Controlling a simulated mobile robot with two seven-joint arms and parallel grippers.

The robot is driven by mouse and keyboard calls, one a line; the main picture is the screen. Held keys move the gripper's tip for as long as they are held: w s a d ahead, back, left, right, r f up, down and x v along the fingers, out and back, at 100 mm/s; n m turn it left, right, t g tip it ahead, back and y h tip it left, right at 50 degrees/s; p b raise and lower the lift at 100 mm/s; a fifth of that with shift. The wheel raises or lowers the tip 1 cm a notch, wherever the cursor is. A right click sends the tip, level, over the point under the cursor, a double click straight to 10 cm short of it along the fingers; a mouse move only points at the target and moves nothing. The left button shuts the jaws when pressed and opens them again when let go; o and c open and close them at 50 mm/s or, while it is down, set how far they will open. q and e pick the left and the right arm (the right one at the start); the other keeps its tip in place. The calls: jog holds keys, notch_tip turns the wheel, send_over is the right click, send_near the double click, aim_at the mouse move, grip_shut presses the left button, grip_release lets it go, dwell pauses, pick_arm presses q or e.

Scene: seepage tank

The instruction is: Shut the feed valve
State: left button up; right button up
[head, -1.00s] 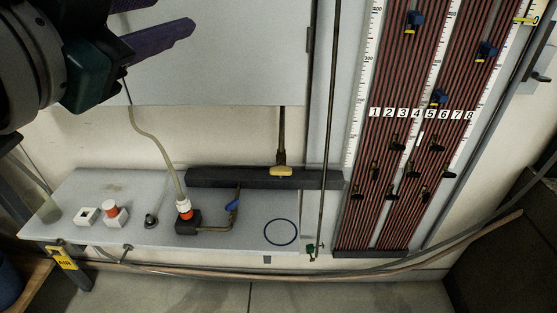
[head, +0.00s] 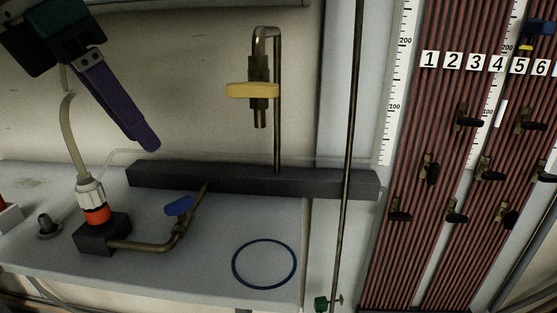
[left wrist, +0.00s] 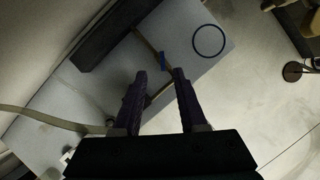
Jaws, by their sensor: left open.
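A small valve with a blue lever (head: 178,206) sits on the brass pipe (head: 150,245) above the pale bench. The lever lies at an angle to the pipe, and it also shows in the left wrist view (left wrist: 162,60). A second valve with a yellow handle (head: 252,90) sits on an upright pipe against the wall; its handle lies crosswise. I cannot tell from labels which is the feed valve. My left gripper (left wrist: 159,74) has purple fingers, apart and empty, pointing towards the blue lever without touching it. In the head view one finger hides the other. My right gripper is out of view.
A black block with an orange and white hose fitting (head: 93,203) stands left of the blue lever. A dark bar (head: 255,182) runs along the bench's back. A dark ring (head: 264,264) lies right. A tube panel with several black taps (head: 485,168) stands farther right.

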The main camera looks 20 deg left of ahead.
pick_arm(q)
jog(key=b, duration=0.1)
send_near(176, 202)
jog(key=f, duration=0.2)
jog(key=x, duration=0.2)
jog(key=b+x, duration=0.1)
jog(key=x, duration=0.1)
jog(key=b+x, duration=0.1)
jog(key=x, duration=0.1)
jog(key=shift+w+d+r, duration=0.1)
jog(key=shift+w+d, duration=0.15)
jog(key=shift+w, duration=0.1)
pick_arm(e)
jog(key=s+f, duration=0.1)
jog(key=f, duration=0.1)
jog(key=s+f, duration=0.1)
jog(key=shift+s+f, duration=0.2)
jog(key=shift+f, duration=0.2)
pick_arm(q)
jog(key=shift+c, duration=0.2)
grip_shut()
